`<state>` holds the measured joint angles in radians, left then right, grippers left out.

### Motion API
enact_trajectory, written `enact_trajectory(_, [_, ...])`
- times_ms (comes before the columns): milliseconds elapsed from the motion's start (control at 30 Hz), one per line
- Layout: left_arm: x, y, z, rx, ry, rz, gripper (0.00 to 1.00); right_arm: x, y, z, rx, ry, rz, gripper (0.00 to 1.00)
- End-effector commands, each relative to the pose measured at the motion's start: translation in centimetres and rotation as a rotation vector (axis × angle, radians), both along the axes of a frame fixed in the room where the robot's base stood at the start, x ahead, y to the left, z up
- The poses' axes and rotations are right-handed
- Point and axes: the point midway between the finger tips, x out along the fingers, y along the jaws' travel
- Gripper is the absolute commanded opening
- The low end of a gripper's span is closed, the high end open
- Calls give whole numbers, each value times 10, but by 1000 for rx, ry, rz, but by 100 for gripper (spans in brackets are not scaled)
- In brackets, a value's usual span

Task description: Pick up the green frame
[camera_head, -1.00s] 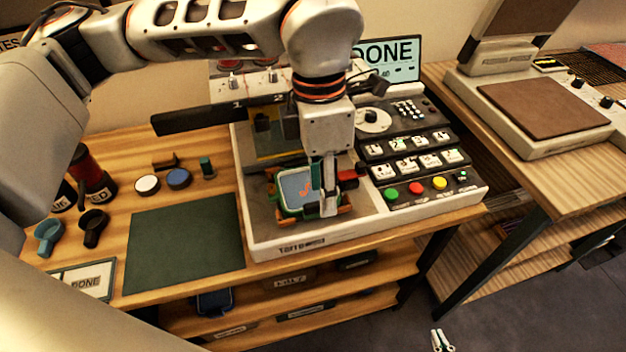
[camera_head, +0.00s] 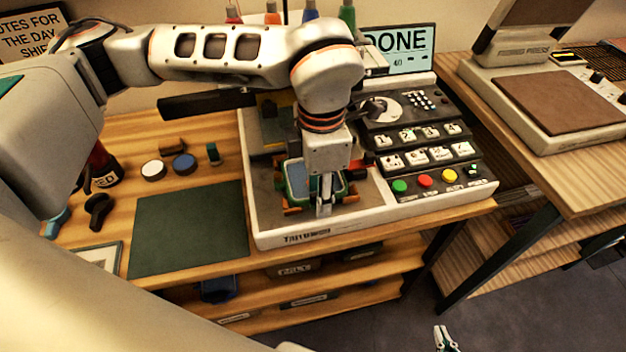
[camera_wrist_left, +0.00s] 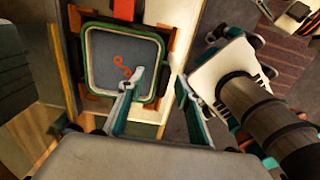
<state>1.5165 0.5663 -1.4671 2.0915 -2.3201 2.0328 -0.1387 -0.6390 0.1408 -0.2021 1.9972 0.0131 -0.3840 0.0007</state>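The green frame (camera_head: 297,181) is a rounded square rim around blue-grey cloth with an orange squiggle. It sits in the white machine's front bay between orange-brown brackets. In the left wrist view the green frame (camera_wrist_left: 87,62) shows nearly whole. My left gripper (camera_head: 325,202) is over its right side and hides part of it. In the left wrist view my left gripper (camera_wrist_left: 160,84) is open, with one fingertip over the cloth and the other beyond the right rim. My right gripper (camera_head: 443,338) shows only at the bottom edge, far from the frame, its tips apart and empty.
The white machine (camera_head: 290,236) has a button panel (camera_head: 425,150) just right of the frame. A dark green mat (camera_head: 190,228) lies bare to its left. Knobs and discs (camera_head: 184,163) stand behind the mat. A second table with a press (camera_head: 545,105) is at the right.

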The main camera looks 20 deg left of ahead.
Motion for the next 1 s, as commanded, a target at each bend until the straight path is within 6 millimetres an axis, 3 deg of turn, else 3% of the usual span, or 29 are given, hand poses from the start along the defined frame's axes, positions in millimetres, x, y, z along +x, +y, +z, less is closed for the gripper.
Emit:
enact_trajectory(100, [0,0,0,0,0,0,32,3,0,2,0,-5,0,0])
enact_trajectory(233, [0,0,0,0,0,0,0,5,0,4,1,-10,0,0])
enact_trajectory(667, [0,0,3,0,0,0,0,5,1,5,2,-12,1,0])
enact_trajectory(1000, [-5,-4,37,1,-1,-6,0,0,2,2,4,-2,2,0])
